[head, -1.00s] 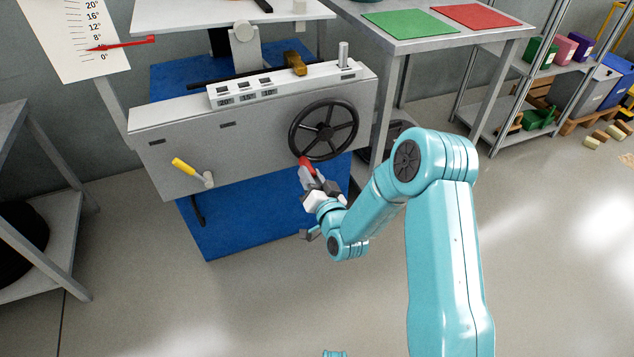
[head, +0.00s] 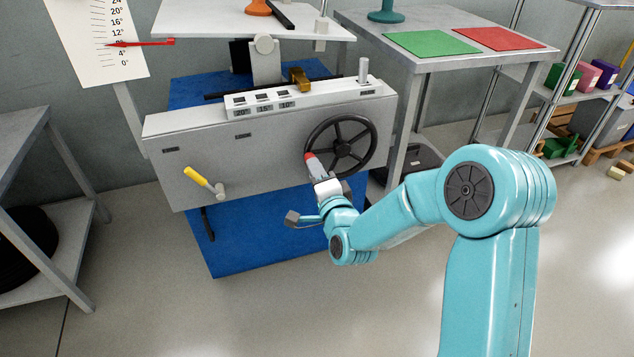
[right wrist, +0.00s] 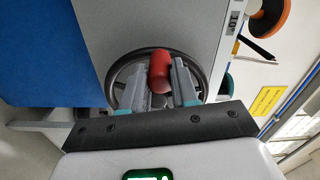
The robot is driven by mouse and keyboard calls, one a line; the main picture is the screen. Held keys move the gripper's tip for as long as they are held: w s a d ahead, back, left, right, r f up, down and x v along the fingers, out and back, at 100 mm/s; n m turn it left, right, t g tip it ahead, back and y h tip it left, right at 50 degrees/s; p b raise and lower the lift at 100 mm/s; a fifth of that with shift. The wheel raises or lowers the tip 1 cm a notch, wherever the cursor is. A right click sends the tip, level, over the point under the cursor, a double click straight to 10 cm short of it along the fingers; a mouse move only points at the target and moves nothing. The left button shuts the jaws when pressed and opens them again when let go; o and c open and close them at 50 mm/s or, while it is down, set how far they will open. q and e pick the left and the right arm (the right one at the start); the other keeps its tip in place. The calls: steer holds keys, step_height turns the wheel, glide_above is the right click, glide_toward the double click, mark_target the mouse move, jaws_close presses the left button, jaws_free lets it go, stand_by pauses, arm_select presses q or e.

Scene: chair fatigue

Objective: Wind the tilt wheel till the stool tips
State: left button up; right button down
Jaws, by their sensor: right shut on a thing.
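The tilt wheel (head: 368,128), a dark spoked handwheel, is on the front of the grey machine (head: 270,150). Its red handle (head: 309,158) is at the wheel's left, a little below its hub. My right gripper (right wrist: 162,90) is shut on this red handle (right wrist: 159,72), with a finger on either side. The red pointer (head: 140,43) is near 8° on the white scale (head: 92,50). The white tilt plate (head: 215,20) is above the machine. An orange object (head: 257,7) stands on it, cut off by the top edge; I cannot tell if it is the stool. My left gripper is out of view.
A yellow-handled lever (head: 196,175) is on the machine's front left. A grey table (head: 415,62) with green (head: 431,43) and red (head: 498,38) mats stands at right. A grey rack (head: 25,135) stands at left. The floor in front is clear.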

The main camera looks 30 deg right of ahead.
steer(key=shift+d+r+m, duration=0.15)
steer(key=shift+r+m, duration=0.35)
steer(key=c, duration=0.9)
jaws_free()
steer(key=shift+o, duration=0.2)
steer(key=shift+f, duration=0.15)
